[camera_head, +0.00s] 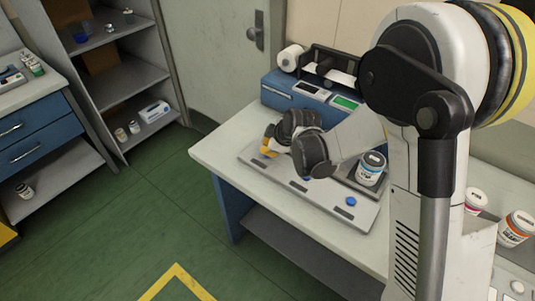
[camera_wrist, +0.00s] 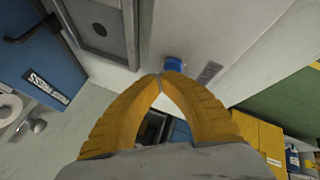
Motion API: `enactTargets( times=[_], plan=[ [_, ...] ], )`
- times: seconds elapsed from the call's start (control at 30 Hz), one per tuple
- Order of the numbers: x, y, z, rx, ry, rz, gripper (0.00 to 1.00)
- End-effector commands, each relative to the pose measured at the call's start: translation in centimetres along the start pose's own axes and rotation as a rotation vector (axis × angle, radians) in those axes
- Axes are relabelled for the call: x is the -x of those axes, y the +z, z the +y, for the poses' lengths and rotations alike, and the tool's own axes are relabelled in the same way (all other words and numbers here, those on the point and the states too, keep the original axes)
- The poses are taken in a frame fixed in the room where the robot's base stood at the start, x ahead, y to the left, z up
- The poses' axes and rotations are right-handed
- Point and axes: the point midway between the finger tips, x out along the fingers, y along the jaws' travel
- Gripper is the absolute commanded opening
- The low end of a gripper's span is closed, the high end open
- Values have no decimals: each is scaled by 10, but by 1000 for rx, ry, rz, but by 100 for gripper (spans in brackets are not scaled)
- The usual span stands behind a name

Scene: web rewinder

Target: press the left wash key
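A grey panel (camera_head: 322,200) lies along the front of the pale table. One blue key (camera_head: 351,201) shows near its right end. My gripper (camera_head: 268,148) hangs low over the panel's left end and hides what is under it. In the wrist view, a round blue key (camera_wrist: 173,64) stands just past my fingertips, beside a grey label plate (camera_wrist: 209,72); it appears to be the left wash key. My gripper (camera_wrist: 160,77) has its two yellow fingers brought together at the tips, with nothing between them. I cannot tell whether the tips touch the key.
A blue press (camera_head: 305,97) stands at the table's back. A white jar (camera_head: 371,167) stands on a dark tray right of my gripper. Two more jars, one orange-labelled (camera_head: 515,228), stand at the right. Shelves (camera_head: 130,80) stand at the left. Green floor is open in front.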

Motion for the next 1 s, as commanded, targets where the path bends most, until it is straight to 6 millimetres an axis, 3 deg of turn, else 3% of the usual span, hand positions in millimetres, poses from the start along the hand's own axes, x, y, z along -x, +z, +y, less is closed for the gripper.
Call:
enactTargets(
  times=[1.0],
  plan=[
    [-4, 2, -2, 0, 0, 0, 0]
  ],
)
